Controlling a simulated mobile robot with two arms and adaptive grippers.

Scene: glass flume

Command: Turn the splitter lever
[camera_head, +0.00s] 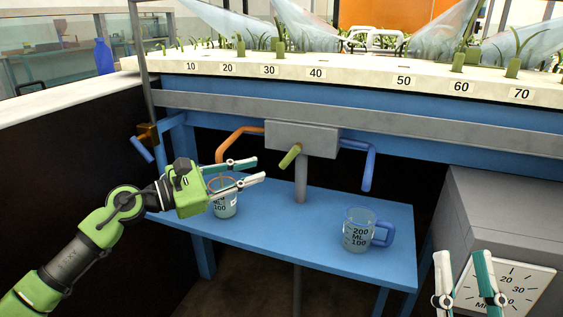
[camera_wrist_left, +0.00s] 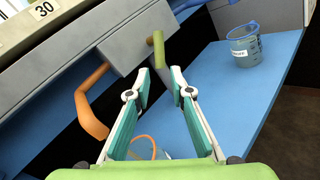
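The splitter lever is a short olive-green handle (camera_head: 289,156) on the front of a grey box (camera_head: 302,138) under the flume. It slants down to the left in the head view. In the left wrist view the lever (camera_wrist_left: 157,49) is just beyond the fingertips, nearer the middle of the gap. My left gripper (camera_head: 260,169) is open and empty, its fingers pointing right toward the lever, with a small gap between. My right gripper (camera_head: 462,258) is open and empty at the lower right, fingers up, away from the lever.
An orange spout (camera_head: 226,143) and a blue spout (camera_head: 369,170) leave the box's sides. An orange-rimmed cup (camera_head: 225,208), partly hidden by my left gripper, and a blue-handled cup (camera_head: 358,232) stand on the blue shelf (camera_head: 300,240). A grey post rises below the box. A dial (camera_head: 513,290) is at right.

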